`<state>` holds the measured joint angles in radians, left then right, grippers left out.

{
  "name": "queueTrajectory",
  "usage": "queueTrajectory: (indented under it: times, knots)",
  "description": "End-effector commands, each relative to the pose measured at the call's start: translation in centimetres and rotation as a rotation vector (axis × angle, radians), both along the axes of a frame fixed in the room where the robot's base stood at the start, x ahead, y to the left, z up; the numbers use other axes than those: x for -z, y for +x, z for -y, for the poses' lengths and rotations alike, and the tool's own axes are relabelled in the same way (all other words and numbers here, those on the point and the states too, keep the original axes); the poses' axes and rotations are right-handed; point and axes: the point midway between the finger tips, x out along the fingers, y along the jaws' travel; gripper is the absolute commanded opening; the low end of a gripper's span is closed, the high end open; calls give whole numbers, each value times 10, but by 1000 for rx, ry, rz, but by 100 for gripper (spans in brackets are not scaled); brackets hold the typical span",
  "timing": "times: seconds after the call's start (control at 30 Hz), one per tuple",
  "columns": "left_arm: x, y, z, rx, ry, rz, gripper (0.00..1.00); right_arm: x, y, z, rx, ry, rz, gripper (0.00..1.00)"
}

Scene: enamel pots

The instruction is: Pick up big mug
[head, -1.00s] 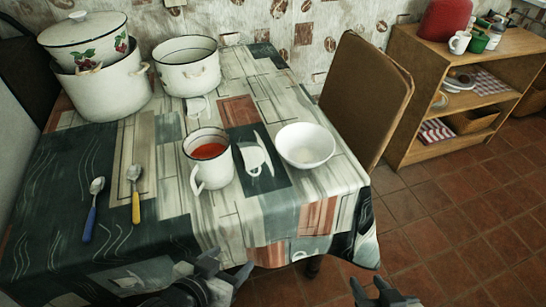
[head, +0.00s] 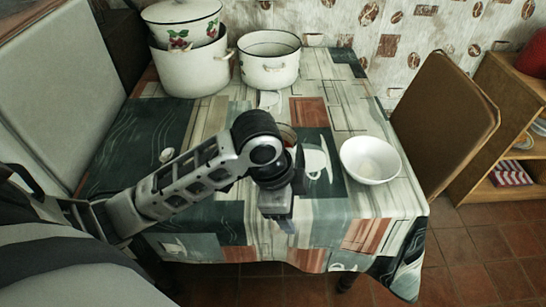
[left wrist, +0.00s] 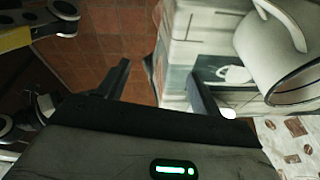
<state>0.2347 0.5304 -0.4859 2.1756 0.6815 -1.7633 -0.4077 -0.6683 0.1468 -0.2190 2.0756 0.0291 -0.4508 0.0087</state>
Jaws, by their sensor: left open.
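The big mug (head: 288,132) is white enamel with a dark rim and something red inside. In the head view my left arm hides nearly all of it. In the left wrist view the mug (left wrist: 275,62) fills the upper right, with its handle at the top. My left gripper (head: 280,212) is in front of the mug, near the table's front edge. Its two fingers are apart in the left wrist view (left wrist: 158,88), with nothing between them; the mug lies to the right of them. My right gripper is not in view.
A white bowl (head: 371,160) stands right of the mug on the patterned tablecloth. White enamel pots (head: 270,62) and a stacked lidded pot (head: 190,62) stand at the back. A spoon (head: 166,155) shows partly behind my arm.

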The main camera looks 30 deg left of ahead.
Motion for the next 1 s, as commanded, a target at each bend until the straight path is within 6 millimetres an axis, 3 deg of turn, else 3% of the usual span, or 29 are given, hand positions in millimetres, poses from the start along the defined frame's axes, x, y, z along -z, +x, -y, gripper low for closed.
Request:
queueTrajectory:
  times: [0.03,0.2,0.4,0.5,0.67,1.0]
  knots:
    - [-15,18,-14,80,58,6,66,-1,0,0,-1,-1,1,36]
    - [-62,48,-61,287,193,-59,66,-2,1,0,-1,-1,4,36]
    - [-109,60,-103,380,247,-123,66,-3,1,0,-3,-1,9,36]
    - [-118,61,-111,396,250,-138,66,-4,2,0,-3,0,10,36]
    - [-102,60,-114,404,249,-149,66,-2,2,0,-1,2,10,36]
    - [-32,60,-113,402,248,-146,66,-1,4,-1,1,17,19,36]
